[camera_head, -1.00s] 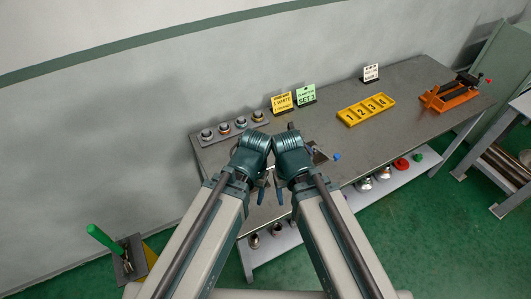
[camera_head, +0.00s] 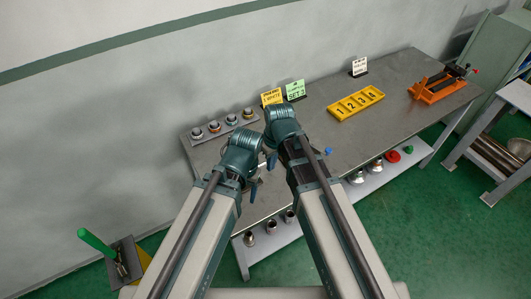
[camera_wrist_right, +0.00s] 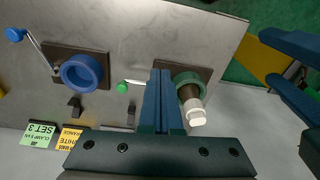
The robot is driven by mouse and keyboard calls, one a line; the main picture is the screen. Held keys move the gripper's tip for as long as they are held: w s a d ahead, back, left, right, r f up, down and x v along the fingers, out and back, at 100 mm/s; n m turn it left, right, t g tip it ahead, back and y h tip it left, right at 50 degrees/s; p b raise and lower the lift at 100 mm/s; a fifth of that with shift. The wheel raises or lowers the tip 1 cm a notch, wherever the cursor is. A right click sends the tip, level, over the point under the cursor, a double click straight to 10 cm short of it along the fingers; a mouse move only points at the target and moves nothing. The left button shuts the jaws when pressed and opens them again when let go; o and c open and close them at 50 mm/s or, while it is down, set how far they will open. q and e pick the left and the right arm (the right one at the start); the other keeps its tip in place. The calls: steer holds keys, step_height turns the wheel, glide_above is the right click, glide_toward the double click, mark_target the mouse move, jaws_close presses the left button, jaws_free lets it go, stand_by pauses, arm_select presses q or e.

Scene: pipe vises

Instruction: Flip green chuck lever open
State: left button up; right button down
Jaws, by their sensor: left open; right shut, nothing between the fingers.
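In the right wrist view the green chuck (camera_wrist_right: 185,73) is a ring on a dark plate, with a pipe (camera_wrist_right: 192,103) that has a white end at it. Its lever is a thin rod with a green knob (camera_wrist_right: 122,87), pointing left; my fingers hide part of the rod. My right gripper (camera_wrist_right: 158,80) is shut and empty, apparently over the rod; contact cannot be told. It is the upper gripper in the head view (camera_head: 270,160). My left gripper (camera_head: 255,187) is open and empty below it; its fingers show at the right wrist view's right edge. My arms hide the green chuck in the head view.
A blue chuck (camera_wrist_right: 82,72) with a blue-knobbed lever (camera_wrist_right: 15,34) stands beside the green one. A grey tray of round fittings (camera_head: 222,127), a yellow numbered tray (camera_head: 355,104) and an orange vise (camera_head: 440,85) are on the bench.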

arm_select(q)
steer(key=shift+f+b, duration=0.4)
steer(key=shift+f, duration=0.15)
arm_select(e)
steer(key=w+a+n+t+y, duration=0.1)
steer(key=w+n, duration=0.3)
steer(key=w, duration=1)
steer(key=shift+w+a+t+y, duration=0.35)
steer(key=shift+t+y, duration=0.05)
steer(key=shift+y, duration=0.3)
arm_select(q)
steer(key=shift+f, duration=0.1)
step_height(320, 180, down, 10)
steer(key=b, duration=1)
arm_select(e)
steer(key=x, duration=1)
steer(key=shift+f, duration=0.15)
steer(key=s+d, duration=0.2)
steer(key=shift+s+d, duration=0.15)
steer(key=shift+d, duration=0.2)
steer(key=shift+s+d+f, duration=0.1)
steer(key=shift+d, duration=0.1)
steer(key=shift+s+d, duration=0.1)
steer(key=shift+s+d+m, duration=0.1)
steer(key=shift+s+m, duration=0.05)
steer(key=shift+m, duration=0.35)
